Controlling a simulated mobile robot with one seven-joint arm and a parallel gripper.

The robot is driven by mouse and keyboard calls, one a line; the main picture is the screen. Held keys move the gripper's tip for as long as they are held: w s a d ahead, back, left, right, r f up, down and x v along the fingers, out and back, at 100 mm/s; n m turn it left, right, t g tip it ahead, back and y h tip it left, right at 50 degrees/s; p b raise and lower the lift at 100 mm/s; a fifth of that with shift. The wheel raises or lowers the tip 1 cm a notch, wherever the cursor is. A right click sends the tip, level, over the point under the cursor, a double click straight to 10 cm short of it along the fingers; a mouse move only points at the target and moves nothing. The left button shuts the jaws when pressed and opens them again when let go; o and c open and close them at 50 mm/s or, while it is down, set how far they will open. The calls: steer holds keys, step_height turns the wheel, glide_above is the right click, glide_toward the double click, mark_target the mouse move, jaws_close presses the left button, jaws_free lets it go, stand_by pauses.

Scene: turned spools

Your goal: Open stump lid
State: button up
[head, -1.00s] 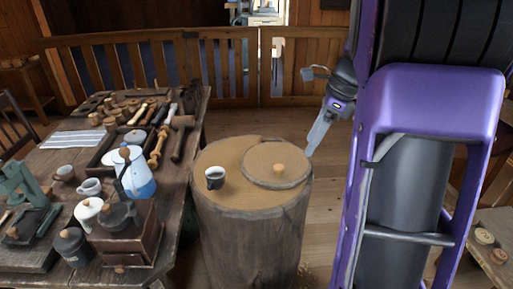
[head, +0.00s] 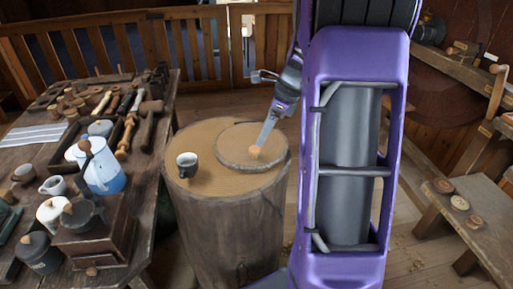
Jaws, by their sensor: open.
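The stump (head: 228,225) stands upright on the floor in the middle of the head view. Its round wooden lid (head: 235,158) lies flat on the right part of the top, with a small tan knob (head: 255,152) at its middle. My gripper (head: 259,146) reaches down from the upper right, its tips at the knob. It is open; the fingers overlap from this side, so I cannot tell whether they straddle or touch the knob. The lid sits down on the stump top.
A dark cup with a pale inside (head: 187,165) stands on the stump top left of the lid. A workbench (head: 150,190) crowded with tools, a blue-white pot (head: 103,168) and mugs is close on the left. A low bench (head: 480,218) stands at right. A wooden railing (head: 190,50) runs behind.

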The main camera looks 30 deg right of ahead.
mark_target(255, 148)
steer(key=b+x, duration=0.1)
steer(key=x, duration=0.5)
steer(key=shift+r, duration=0.1)
jaws_close()
stand_by(1.2)
